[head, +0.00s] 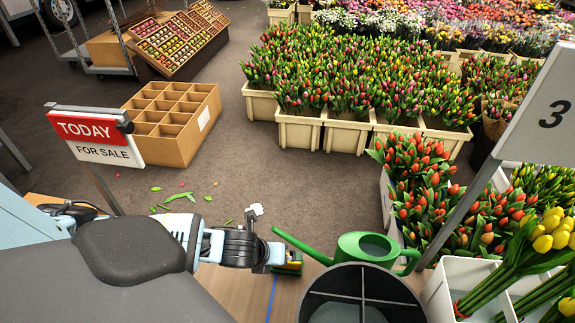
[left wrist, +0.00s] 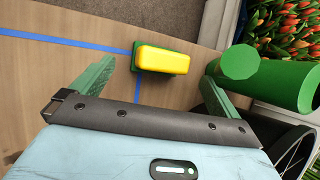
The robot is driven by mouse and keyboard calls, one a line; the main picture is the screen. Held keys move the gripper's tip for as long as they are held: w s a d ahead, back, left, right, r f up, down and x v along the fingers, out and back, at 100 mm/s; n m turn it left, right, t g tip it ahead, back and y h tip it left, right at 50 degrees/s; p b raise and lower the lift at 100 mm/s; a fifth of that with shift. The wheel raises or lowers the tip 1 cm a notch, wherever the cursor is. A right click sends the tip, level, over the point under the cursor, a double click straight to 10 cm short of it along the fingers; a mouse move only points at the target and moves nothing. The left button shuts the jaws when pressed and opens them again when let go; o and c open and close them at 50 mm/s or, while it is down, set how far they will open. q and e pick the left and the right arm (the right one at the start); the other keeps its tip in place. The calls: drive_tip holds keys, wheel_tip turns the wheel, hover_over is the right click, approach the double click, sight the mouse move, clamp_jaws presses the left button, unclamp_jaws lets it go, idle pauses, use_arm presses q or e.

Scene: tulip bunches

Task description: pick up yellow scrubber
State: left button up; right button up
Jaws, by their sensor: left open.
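The yellow scrubber (left wrist: 164,60) lies on the wooden table in the left wrist view, a yellow block with a green edge along its far and left sides. My left gripper (left wrist: 159,68) is open, with one green finger on each side of the scrubber and a gap to each. The scrubber lies near the fingertips; whether it sits fully between them in depth I cannot tell. In the head view my left gripper (head: 284,264) is at the table, and green and yellow show at its tip, where scrubber and fingers are hard to separate. My right gripper is not in view.
A green watering can (head: 365,247) stands right of my left gripper; its green spout (left wrist: 275,80) is close to the right finger. A dark divided bucket (head: 318,300) stands in front of the can. Blue tape (left wrist: 60,39) marks the table, which is clear to the left.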

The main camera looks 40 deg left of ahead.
use_arm(q)
drive_tip(key=x, duration=0.1)
drive_tip(key=b+x, duration=0.1)
drive_tip(key=x, duration=0.2)
drive_tip(key=shift+d+f+b, duration=0.3)
drive_tip(key=shift+f+b, duration=0.05)
drive_tip(key=shift+f, duration=0.1)
drive_tip(key=shift+w+f, duration=0.25)
drive_tip(key=shift+f, duration=0.05)
drive_tip(key=c, duration=0.8)
drive_tip(key=shift+r, duration=0.2)
